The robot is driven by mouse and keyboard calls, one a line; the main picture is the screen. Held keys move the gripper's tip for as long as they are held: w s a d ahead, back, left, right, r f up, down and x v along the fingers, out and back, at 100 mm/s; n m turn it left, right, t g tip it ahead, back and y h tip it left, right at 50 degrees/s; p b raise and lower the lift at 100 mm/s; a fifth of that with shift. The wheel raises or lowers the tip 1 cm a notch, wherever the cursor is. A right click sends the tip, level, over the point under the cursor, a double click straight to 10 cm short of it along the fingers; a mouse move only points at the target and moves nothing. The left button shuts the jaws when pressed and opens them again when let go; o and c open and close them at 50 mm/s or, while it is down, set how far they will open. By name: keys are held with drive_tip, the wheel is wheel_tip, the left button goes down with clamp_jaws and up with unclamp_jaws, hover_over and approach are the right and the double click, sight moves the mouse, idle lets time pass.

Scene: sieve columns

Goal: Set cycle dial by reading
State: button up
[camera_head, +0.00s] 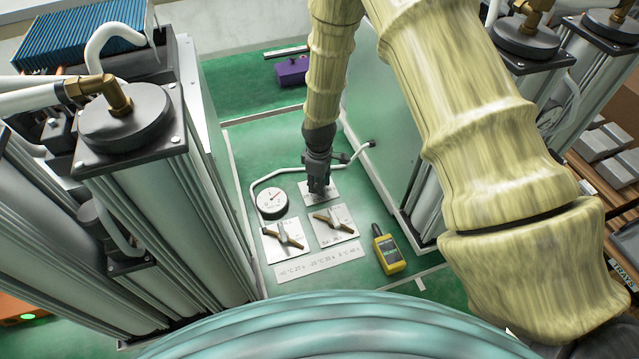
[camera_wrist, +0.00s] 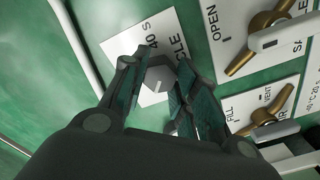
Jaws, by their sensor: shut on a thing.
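In the head view my gripper (camera_head: 319,188) points down over the dial plate (camera_head: 331,196). A round white gauge (camera_head: 271,202) with a red needle toward the upper right lies left of it. A label strip (camera_head: 318,265) pairs temperatures with seconds: -40 °C 20 S, -20 °C 30 S, 0 °C 40 S.
Two plates with brass valve handles, a left one (camera_head: 286,236) and a right one (camera_head: 335,222), sit in front of the dial. A yellow handheld meter (camera_head: 388,249) lies to their right. Tall grey columns (camera_head: 160,200) stand left; a grey panel (camera_head: 378,130) stands close on the right.

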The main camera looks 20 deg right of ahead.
drive_tip(key=m+b, duration=0.1)
drive_tip(key=m, duration=0.4)
drive_tip(key=shift+m, duration=0.3)
drive_tip(key=shift+m+b, duration=0.6)
drive_tip(key=shift+m, duration=1.5)
drive_tip(key=o, duration=1)
wheel_tip(320, 180, up, 12)
